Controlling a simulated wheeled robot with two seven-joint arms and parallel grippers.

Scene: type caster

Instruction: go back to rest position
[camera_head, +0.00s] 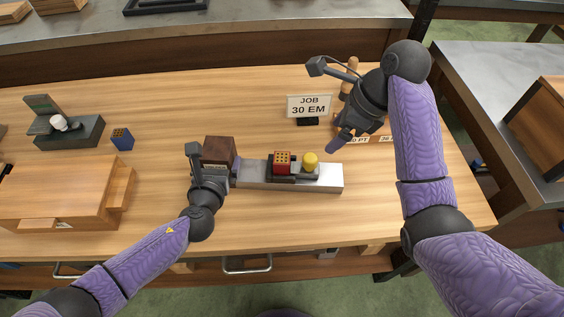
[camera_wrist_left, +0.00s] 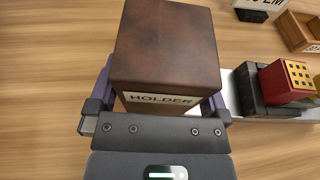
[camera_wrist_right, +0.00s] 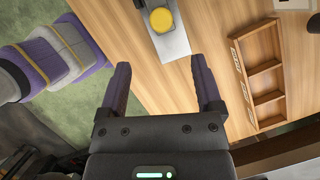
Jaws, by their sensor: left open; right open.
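My left gripper (camera_head: 218,178) is low over the table, with its open fingers on either side of a brown block labelled HOLDER (camera_head: 219,150). The block fills the space between the fingers in the left wrist view (camera_wrist_left: 162,50); whether the fingers touch it I cannot tell. My right gripper (camera_head: 338,143) is open and empty above the right part of the table.
A metal bar (camera_head: 325,180) carries a red block with a dotted top (camera_head: 282,160) and a yellow knob (camera_head: 310,160). A JOB 30 EM sign (camera_head: 309,106) stands behind. A divided wooden tray (camera_wrist_right: 262,75) lies near my right gripper.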

